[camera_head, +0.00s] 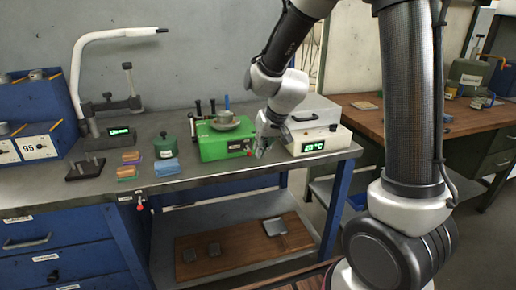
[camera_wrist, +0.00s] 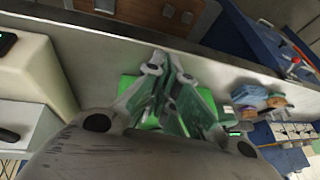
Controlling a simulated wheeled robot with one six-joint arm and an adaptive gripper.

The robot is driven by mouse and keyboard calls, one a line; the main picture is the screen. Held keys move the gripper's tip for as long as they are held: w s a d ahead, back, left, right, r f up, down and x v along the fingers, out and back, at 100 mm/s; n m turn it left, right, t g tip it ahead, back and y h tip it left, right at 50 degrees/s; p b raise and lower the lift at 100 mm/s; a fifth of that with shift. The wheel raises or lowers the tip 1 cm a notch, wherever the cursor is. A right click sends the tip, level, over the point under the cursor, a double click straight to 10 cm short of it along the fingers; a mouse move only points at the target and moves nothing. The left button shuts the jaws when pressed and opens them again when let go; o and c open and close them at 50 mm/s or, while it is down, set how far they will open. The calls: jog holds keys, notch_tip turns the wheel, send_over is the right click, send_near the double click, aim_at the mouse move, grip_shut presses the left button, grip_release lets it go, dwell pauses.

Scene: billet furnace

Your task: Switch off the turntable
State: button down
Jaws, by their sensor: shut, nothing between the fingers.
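The turntable is a green box (camera_head: 213,147) with a round grey plate (camera_head: 226,124) on top, standing on the workbench. Its front face has a small lit display and a red spot (camera_head: 249,153) near the right end that looks like a button or switch. My gripper (camera_head: 259,153) is shut and empty, pointing down beside the right front end of the turntable. I cannot tell whether it touches the turntable. In the wrist view, my gripper (camera_wrist: 168,62) hides most of the green box (camera_wrist: 126,84), and the red spot does not show.
A white heating device (camera_head: 313,136) with a green display stands close to the right of my gripper. The bench's front edge (camera_head: 215,175) is close below my gripper.

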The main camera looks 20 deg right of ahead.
jog(key=s+d+r, duration=0.1)
jog(key=s, duration=0.7)
jog(key=shift+s+d+r, duration=0.15)
jog(key=shift+d+r, duration=0.2)
jog(key=s+d+r+h, duration=0.1)
jog(key=s+d+r, duration=0.5)
jog(key=s, duration=0.3)
jog(key=s+d+r+h, duration=0.1)
jog(key=s+d+r, duration=0.5)
jog(key=s, duration=0.3)
jog(key=shift+s+r, duration=0.15)
jog(key=shift+r, duration=0.4)
